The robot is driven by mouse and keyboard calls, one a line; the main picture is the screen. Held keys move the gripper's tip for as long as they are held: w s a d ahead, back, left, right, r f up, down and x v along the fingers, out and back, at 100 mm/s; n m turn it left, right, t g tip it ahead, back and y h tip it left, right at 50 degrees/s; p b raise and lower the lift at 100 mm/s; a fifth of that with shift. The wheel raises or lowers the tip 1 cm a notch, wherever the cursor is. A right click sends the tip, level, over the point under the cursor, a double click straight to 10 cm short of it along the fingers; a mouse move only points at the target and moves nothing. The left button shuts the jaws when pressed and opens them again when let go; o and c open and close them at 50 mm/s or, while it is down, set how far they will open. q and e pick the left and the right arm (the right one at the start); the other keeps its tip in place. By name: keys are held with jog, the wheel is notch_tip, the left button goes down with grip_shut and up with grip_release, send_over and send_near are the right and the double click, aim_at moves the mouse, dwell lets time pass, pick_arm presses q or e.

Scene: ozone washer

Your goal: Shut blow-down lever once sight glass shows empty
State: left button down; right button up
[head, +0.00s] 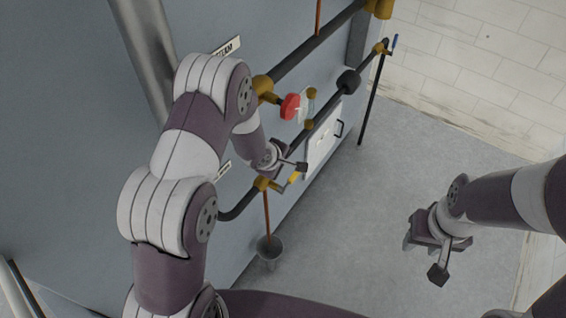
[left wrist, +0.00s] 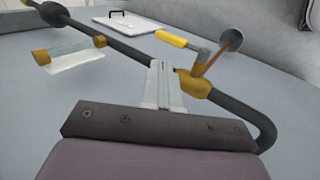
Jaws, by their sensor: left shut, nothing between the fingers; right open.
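The blow-down lever has a yellow grip (left wrist: 172,39) on a grey arm, joined to a brass valve (left wrist: 195,84) on the dark lower pipe. In the head view the yellow lever (head: 294,177) is just below my left gripper (head: 292,168), partly hidden. My left gripper also shows in the left wrist view (left wrist: 163,70), shut and empty, in front of the pipe beside the valve, with the grip beyond its tips. The sight glass (left wrist: 76,61), a clear tube between brass fittings, looks pale; I cannot tell its level. My right gripper (head: 424,258) is open and empty, away from the machine.
A copper drain pipe (head: 267,215) drops from the valve into a grey funnel-like cup (head: 269,246). A red knob (head: 290,106) and a white panel with a black handle (head: 323,141) are on the machine side. The grey floor (head: 370,220) between the grippers is clear.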

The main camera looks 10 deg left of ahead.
pick_arm(q)
jog(key=shift+s+r, duration=0.1)
jog(key=shift+r, duration=0.1)
dwell(0.4)
jog(key=s+a+f+m+g+y, duration=0.1)
jog(key=s+a+m+g+y, duration=0.2)
jog(key=s+m, duration=0.5)
jog(key=s+r+m+g+b, duration=0.2)
jog(key=s+r+m, duration=0.4)
jog(key=s+r, duration=0.5)
jog(key=s+b, duration=0.1)
jog(key=s, duration=0.2)
jog(key=shift+s+a+h, duration=0.15)
jog(key=shift+a+h, duration=0.15)
jog(key=shift+a, duration=0.05)
